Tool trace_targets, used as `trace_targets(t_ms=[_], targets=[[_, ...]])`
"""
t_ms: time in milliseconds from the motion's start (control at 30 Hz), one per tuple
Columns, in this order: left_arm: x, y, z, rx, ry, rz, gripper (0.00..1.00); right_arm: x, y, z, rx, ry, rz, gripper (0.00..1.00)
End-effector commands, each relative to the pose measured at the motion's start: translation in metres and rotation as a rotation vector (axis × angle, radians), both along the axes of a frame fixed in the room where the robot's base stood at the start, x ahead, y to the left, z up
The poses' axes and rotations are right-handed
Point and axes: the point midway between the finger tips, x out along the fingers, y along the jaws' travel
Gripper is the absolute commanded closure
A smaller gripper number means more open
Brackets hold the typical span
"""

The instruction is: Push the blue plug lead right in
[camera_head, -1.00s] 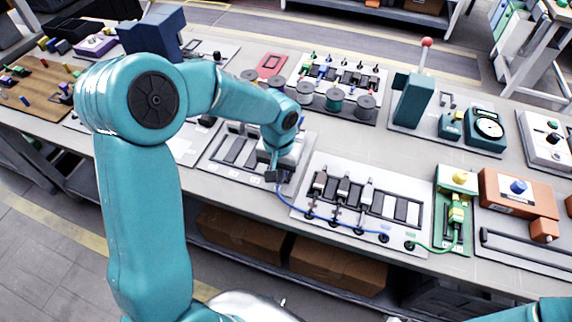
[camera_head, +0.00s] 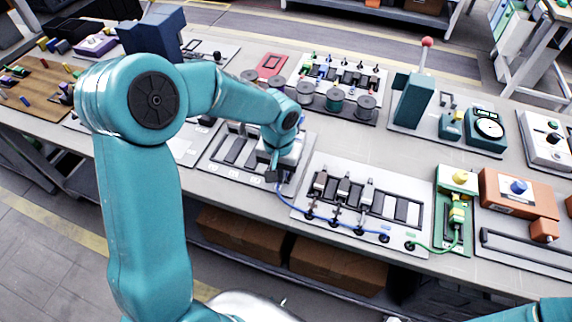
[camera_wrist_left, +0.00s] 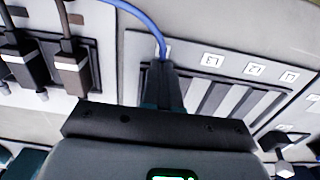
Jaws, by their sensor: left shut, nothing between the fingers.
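The blue lead (camera_head: 334,223) runs from the panel with plugs (camera_head: 412,244) leftward to the slotted panel (camera_head: 216,171). In the left wrist view the blue lead (camera_wrist_left: 148,22) curves down to the fingertips of my left gripper (camera_wrist_left: 163,72). The gripper is shut with nothing between its fingers. In the head view my left gripper (camera_head: 273,176) is over the right end of the slotted panel. The blue plug itself is hidden behind the fingers, so its depth in the slot cannot be told. My right gripper is not in view.
Other plugs (camera_head: 343,188) with dark leads stand in the panel to the right; two show in the left wrist view (camera_wrist_left: 72,66). Beyond are a green unit with a yellow plug (camera_head: 457,214) and an orange box (camera_head: 518,190). Grey spools (camera_head: 303,93) stand behind.

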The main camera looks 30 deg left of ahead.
Motion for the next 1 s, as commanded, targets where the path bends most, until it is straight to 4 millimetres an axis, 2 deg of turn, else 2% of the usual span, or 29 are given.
trace_targets(t_ms=[1000], targets=[[0.014, 0.003, 0.0, 0.0, 0.0, 0.001, 1.0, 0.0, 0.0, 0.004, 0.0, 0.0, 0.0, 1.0]])
